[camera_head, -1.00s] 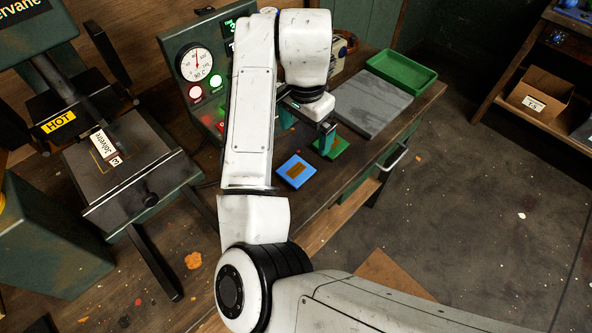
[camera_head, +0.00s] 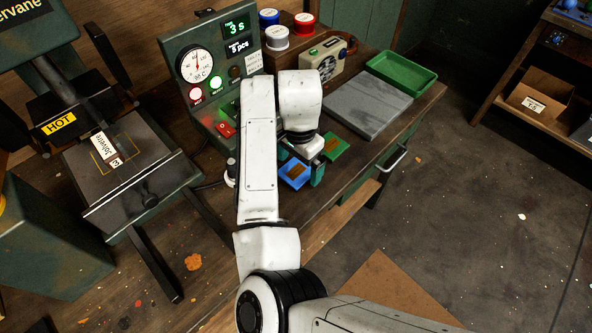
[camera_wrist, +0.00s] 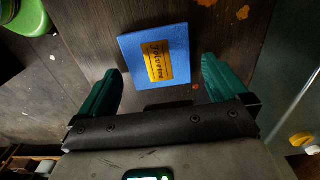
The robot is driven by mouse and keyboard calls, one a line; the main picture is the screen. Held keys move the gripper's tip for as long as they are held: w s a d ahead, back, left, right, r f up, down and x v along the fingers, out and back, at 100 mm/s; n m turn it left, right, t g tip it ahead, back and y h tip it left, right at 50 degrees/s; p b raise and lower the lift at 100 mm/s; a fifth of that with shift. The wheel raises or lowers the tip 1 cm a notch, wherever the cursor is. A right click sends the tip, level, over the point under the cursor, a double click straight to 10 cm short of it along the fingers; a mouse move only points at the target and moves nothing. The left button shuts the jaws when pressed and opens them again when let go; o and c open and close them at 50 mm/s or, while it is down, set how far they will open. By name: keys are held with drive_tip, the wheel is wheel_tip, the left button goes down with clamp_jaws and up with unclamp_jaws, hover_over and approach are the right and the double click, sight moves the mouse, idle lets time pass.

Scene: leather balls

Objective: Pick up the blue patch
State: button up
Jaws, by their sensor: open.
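The blue patch (camera_head: 290,176) is a flat blue square with an orange-brown label, lying on the wooden bench near its front edge. In the wrist view the blue patch (camera_wrist: 136,50) lies slightly tilted just beyond and between my fingertips, its label text readable. My gripper (camera_head: 302,170) is above the patch, with one green finger to its right. In the wrist view my gripper (camera_wrist: 160,82) is open, its two green fingers spread on either side and nothing between the pads. I cannot tell the exact height of the fingers over the bench.
A green patch (camera_head: 336,146) lies right of the blue one. A grey slab (camera_head: 366,108) and green tray (camera_head: 402,72) are farther right. The control box (camera_head: 214,66) stands behind left, with spools (camera_head: 276,38) and a radio (camera_head: 324,62) behind. A heat press (camera_head: 120,165) is at left.

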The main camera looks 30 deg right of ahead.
drive_tip(key=shift+f, duration=0.35)
drive_tip(key=shift+c, duration=0.2)
drive_tip(key=c, duration=1)
